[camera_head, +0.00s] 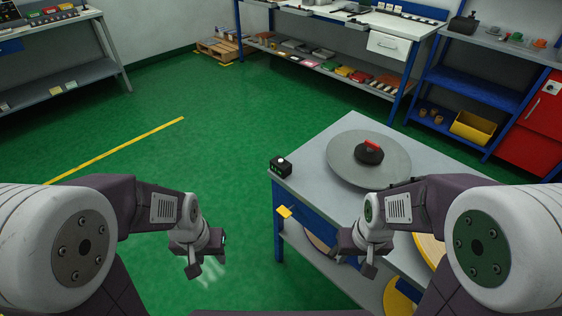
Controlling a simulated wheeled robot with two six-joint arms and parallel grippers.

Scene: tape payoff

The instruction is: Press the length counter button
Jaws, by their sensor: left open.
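The length counter (281,169) is a small black box with green marks on its front face. It stands on the near left corner of the grey table. A pale round button (281,160) shows on its top. My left gripper (207,257) is open and empty, over the green floor to the left of the table and apart from the counter. My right gripper (355,257) is in front of the table's near side, below and right of the counter in the picture. It looks open and empty.
A grey round disc (340,160) with a black hub and red handle (367,146) lies on the table (315,187), right of the counter. A yellow tab (284,211) sticks out at the table's left side. Open green floor lies left. Shelved benches stand behind.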

